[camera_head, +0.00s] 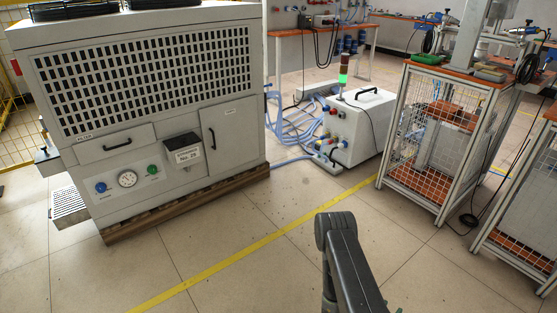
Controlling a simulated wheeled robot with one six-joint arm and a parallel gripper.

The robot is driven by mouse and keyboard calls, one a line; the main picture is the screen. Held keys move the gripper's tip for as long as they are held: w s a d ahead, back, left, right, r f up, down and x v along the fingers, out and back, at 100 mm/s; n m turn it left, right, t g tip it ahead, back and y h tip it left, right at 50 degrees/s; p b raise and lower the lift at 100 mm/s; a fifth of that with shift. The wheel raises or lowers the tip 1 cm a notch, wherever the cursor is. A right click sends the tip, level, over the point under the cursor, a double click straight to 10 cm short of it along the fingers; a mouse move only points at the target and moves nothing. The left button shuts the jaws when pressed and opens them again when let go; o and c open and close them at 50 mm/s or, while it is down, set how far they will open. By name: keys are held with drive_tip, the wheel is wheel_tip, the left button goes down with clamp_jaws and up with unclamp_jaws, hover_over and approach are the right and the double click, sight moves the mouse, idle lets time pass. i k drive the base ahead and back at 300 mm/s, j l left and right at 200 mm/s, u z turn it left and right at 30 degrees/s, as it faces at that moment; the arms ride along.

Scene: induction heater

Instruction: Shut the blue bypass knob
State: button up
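A blue knob (101,187) sits on the lower left front panel of a large light-grey cabinet (225,160). A round white gauge (127,178) is just right of it, and a green knob (152,170) is further right. The blue knob is small in this view, and I cannot tell how its handle is turned. My dark arm rises from the bottom edge, right of centre, well away from the knob. My gripper is not visible.
The cabinet stands on a wooden pallet (190,203). A white box (355,125) with a green-lit signal lamp (343,78) and blue hoses (290,122) stands behind to the right. Caged workbenches (438,140) line the right side. The floor before the cabinet is clear, with a yellow line (235,255).

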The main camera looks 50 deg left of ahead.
sight(101, 187)
drive_tip(key=j+u, duration=0.15)
drive_tip(key=u, duration=0.3)
drive_tip(key=j+u, duration=0.1)
drive_tip(key=u, duration=0.35)
drive_tip(key=i+j+u, duration=0.1)
drive_tip(key=u, duration=0.35)
drive_tip(key=j+u, duration=0.15)
drive_tip(key=u, duration=0.25)
drive_tip(key=i+j+u, duration=0.6)
drive_tip(key=i+u, duration=0.2)
drive_tip(key=i, duration=0.2)
drive_tip(key=i+u, duration=0.35)
drive_tip(key=i, duration=0.2)
drive_tip(key=i+j, duration=0.1)
drive_tip(key=i, duration=0.7)
